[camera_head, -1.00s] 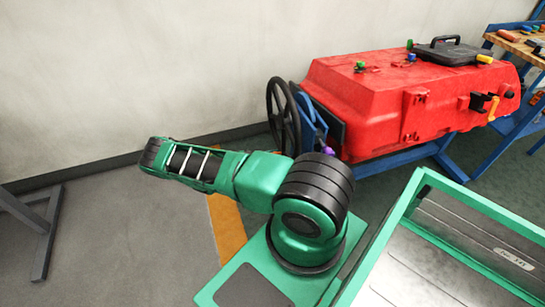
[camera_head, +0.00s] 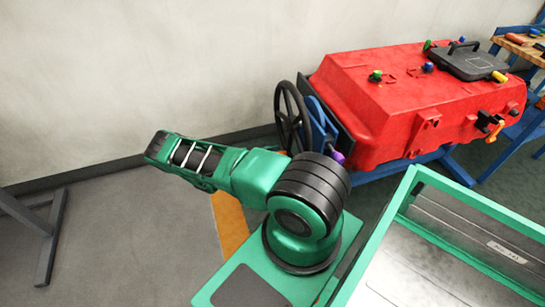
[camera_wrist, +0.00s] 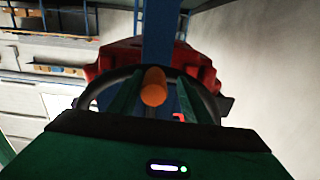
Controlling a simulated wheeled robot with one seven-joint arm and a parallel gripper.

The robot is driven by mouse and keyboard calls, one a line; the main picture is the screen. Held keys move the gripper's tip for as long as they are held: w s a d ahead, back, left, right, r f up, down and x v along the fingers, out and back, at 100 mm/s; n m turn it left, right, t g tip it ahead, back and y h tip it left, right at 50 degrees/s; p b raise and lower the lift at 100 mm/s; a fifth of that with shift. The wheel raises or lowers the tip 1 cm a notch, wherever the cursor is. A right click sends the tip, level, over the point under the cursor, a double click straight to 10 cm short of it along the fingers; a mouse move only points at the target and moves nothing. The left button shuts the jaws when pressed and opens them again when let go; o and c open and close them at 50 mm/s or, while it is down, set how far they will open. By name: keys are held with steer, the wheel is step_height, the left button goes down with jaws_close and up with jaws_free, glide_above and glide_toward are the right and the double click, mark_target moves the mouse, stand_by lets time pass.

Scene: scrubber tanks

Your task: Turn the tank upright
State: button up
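The red tank (camera_head: 415,95) lies on a blue stand by the wall. It is tilted about its long axis, with its top face and black lid (camera_head: 475,60) leaning towards me. A black handwheel (camera_head: 291,118) is at its left end. In the wrist view, the wheel rim (camera_wrist: 207,103) curves behind my gripper (camera_wrist: 159,88). An orange handle (camera_wrist: 153,88) points towards the camera between my two green fingers. The fingers stand apart on either side of it, with a gap visible on the right. My gripper is hidden in the head view.
A blue workbench with a wooden top (camera_head: 520,45) stands beyond the tank on the right. A metal stand leg (camera_head: 50,235) is at the left. The wall (camera_head: 150,70) runs close behind the tank. Grey floor (camera_head: 120,230) is open at the left.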

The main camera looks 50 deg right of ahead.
steer(key=shift+s, duration=0.1)
steer(key=v, duration=1.1)
steer(key=shift+f, duration=0.15)
stand_by(0.3)
